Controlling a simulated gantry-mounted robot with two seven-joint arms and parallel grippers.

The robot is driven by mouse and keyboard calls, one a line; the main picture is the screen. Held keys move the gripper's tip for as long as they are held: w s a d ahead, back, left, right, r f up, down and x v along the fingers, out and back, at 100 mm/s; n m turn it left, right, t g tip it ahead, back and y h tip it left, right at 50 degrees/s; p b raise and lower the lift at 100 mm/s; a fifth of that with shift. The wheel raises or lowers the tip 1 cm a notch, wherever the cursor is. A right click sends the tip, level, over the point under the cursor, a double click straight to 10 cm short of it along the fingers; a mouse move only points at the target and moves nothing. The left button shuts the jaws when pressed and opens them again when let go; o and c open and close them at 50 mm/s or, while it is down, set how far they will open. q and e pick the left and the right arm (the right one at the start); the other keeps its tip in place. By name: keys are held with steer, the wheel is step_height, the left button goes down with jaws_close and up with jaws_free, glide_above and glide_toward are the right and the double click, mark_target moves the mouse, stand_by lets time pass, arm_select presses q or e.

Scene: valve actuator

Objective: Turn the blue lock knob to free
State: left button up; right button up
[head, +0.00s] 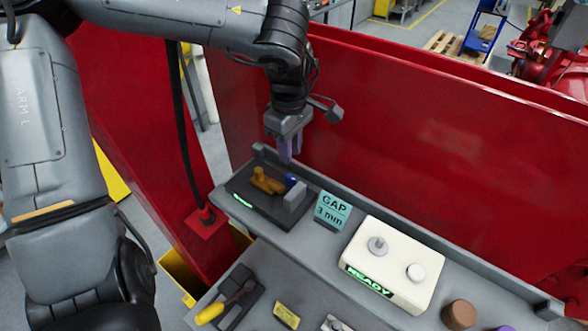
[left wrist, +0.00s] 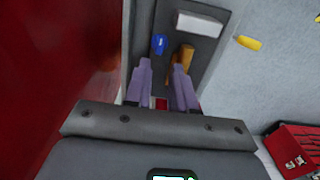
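The small blue lock knob (head: 291,180) sits on a dark actuator unit (head: 240,187), beside an orange lever (head: 264,181) and a light grey block (head: 294,196). The blue knob (left wrist: 159,44) also shows in the left wrist view, ahead of the fingertips, with the orange lever (left wrist: 186,56) to its right. My left gripper (head: 287,158) hangs above the back edge of the unit, just above the knob in the head view. In the left wrist view its two purple fingers (left wrist: 162,66) stand apart with nothing between them. My right gripper is not in view.
A tall red wall (head: 400,150) rises behind. A yellow-handled tool (head: 210,313) lies on a lower level in front.

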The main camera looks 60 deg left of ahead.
mark_target(290, 177)
arm_select(q)
step_height(290, 177, down, 8)
steer(key=shift+r+p, duration=0.15)
steer(key=shift+p, duration=0.2)
jaws_close()
